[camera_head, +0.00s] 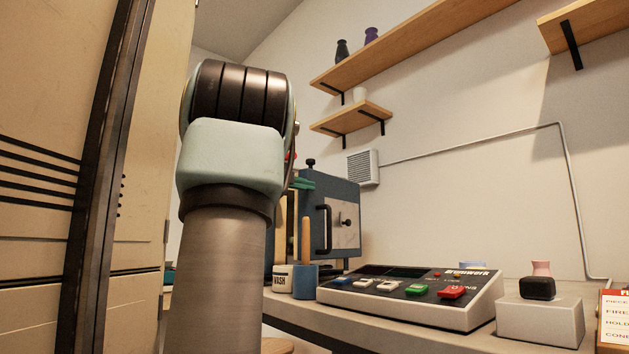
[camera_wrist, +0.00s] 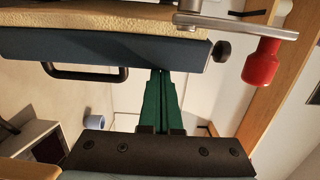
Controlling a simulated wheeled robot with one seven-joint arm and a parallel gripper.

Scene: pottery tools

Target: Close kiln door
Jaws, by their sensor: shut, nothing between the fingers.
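The blue kiln door (camera_head: 345,190) stands open in the head view, with a black handle on its outer face. In the wrist view the door (camera_wrist: 110,46) crosses the upper left, with pale insulation (camera_wrist: 100,20) along its inner side and the handle (camera_wrist: 88,74) on its outer side. My gripper (camera_wrist: 161,76) is shut and empty, its green fingers pointing at the blue panel. Their tips are at the panel's edge; I cannot tell whether they touch. In the head view my gripper (camera_head: 303,184) is mostly hidden behind my arm. The kiln body is largely hidden there too.
A red knob (camera_wrist: 262,66) on a metal lever is to the right of my fingers in the wrist view. A control panel (camera_head: 410,292), a blue cup (camera_head: 305,284) and a white WASH pot (camera_head: 283,283) stand on the counter. Shelves hang above.

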